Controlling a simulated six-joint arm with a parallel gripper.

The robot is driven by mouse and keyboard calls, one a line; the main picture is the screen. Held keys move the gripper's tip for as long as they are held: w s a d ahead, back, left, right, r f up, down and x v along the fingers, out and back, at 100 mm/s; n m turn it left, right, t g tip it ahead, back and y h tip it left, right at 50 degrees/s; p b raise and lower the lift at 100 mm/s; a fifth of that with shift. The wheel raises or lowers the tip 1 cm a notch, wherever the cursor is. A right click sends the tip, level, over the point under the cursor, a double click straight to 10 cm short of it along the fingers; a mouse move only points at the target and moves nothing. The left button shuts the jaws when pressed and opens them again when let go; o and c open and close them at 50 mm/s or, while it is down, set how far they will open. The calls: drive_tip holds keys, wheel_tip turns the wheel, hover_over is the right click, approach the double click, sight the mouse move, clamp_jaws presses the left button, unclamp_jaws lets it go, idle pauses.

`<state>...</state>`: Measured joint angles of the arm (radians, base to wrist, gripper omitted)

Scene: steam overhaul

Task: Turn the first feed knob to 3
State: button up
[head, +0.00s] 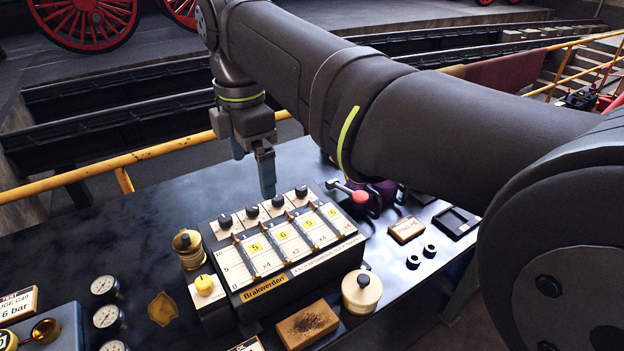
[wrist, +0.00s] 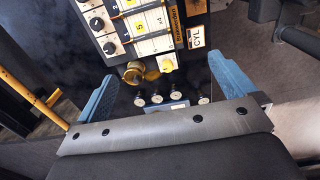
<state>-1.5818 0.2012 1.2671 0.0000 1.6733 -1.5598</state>
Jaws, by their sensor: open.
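The feed box (head: 285,290) stands on the dark bench, with a row of black knobs on white dials along its far edge. The leftmost, which I take as the first feed knob (head: 225,220), has a scale column below it; its pointer setting is too small to read. In the wrist view this knob (wrist: 109,47) shows near the brass pot. Yellow number tags (head: 256,246) reading 5 and 6 sit on the columns. My gripper (head: 252,165) is open and empty, above and beyond the knob row, touching nothing. In the wrist view its blue fingers (wrist: 162,66) are wide apart.
A brass pot (head: 188,250) and a yellow knob (head: 204,285) stand left of the box. A red-tipped lever (head: 358,196) is to its right. A brush block (head: 308,324) and lidded brass pot (head: 361,291) are in front. A yellow railing (head: 100,170) runs behind the bench.

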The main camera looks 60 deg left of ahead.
drive_tip(key=shift+a, duration=0.15)
drive_tip(key=c, duration=0.4)
drive_tip(key=a, duration=0.1)
drive_tip(key=a+m, duration=0.2)
drive_tip(key=shift+s+a+f, duration=0.15)
drive_tip(key=shift+s+f, duration=0.1)
drive_tip(key=shift+f, duration=0.15)
drive_tip(key=c, duration=0.6)
drive_tip(key=m, duration=0.8)
hover_over(225, 218)
wheel_tip(225, 218, down, 5)
wheel_tip(225, 218, down, 18)
drive_tip(key=shift+r, duration=0.25)
drive_tip(key=c, duration=0.9)
